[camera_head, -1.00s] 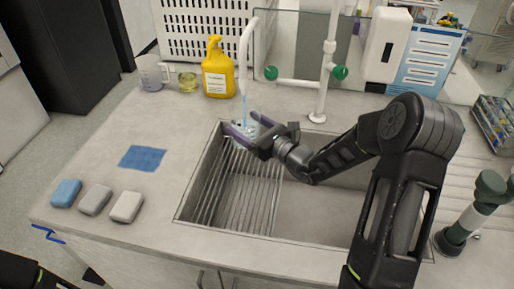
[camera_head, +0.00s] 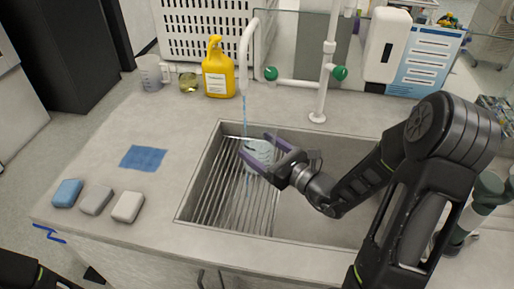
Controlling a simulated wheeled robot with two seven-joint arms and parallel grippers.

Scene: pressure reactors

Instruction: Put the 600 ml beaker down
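The clear glass beaker (camera_head: 259,152) is between the purple fingers of my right gripper (camera_head: 257,146), over the wire rack in the left part of the sink (camera_head: 205,150). The fingers lie along both sides of the beaker and appear to touch it. A thin blue water stream (camera_head: 245,115) falls from the white tap (camera_head: 245,60) by the beaker's left side. Whether the beaker's base touches the rack is hidden. My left gripper is out of view.
A clear jug (camera_head: 150,72), a small beaker of yellow liquid (camera_head: 188,82) and a yellow bottle (camera_head: 218,70) stand behind. A blue cloth (camera_head: 142,158) and several sponges (camera_head: 95,200) lie left of the sink. Green-knobbed pipes (camera_head: 319,95) rise behind it.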

